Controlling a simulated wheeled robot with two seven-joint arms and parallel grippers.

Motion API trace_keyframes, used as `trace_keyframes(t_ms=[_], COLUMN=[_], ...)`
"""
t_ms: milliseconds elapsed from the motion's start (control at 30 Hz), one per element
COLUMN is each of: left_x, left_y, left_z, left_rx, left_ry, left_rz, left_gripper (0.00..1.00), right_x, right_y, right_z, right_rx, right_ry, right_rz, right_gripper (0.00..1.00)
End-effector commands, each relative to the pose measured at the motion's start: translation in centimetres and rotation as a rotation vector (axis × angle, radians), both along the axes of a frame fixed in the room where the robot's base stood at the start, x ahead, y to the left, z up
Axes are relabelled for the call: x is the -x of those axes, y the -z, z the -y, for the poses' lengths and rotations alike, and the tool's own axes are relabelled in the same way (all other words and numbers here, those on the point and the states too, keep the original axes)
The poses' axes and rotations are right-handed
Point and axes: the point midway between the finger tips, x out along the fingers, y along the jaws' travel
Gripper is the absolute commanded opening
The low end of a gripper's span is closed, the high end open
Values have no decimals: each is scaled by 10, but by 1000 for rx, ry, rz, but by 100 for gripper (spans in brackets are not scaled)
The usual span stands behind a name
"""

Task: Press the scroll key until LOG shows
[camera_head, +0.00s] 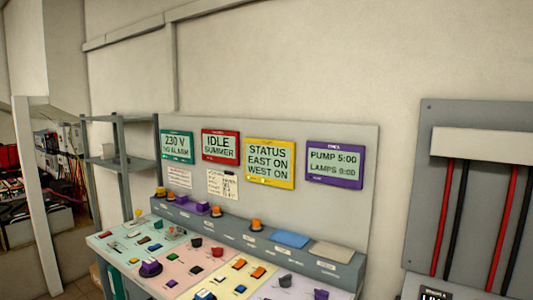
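Four framed displays hang on a grey panel above a sloped console (138,225). The green display (177,147) reads "230 V NO ALARM". The red display (220,146) reads "IDLE SUMMER". The yellow display (269,163) reads "STATUS EAST ON WEST ON". The purple display (335,163) reads "PUMP 5:00" and "LAMPS 9:00" or similar. None of them reads LOG. The console carries many coloured keys and knobs, among them an orange key (258,272) on the yellow section; their labels are too small to read, so I cannot tell which is the scroll key. Neither gripper is in view.
A raised ledge (290,254) along the console's back holds knobs, a blue pad (290,239) and a beige pad (332,252). Two paper notes hang below the displays. A metal shelf (122,163) stands left. A grey board (460,200) with red and black cables is at right.

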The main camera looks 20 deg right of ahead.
Motion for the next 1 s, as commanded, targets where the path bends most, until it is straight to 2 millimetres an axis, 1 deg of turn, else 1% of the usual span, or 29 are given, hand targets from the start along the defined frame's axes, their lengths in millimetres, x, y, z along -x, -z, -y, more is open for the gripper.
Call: trace_keyframes(t_ms=[33, 100, 167, 200, 233, 1000], left_x=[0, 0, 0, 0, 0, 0], left_y=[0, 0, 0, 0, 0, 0], left_z=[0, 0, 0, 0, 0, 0], left_rx=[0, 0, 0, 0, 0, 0], left_ry=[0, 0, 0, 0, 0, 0], left_rz=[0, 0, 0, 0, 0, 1], left_gripper=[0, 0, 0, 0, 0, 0], right_x=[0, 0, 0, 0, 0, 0], right_y=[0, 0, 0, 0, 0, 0], right_z=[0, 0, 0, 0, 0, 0], right_rx=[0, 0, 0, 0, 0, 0], right_ry=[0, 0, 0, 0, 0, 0], right_rz=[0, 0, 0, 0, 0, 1], right_gripper=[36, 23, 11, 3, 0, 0])
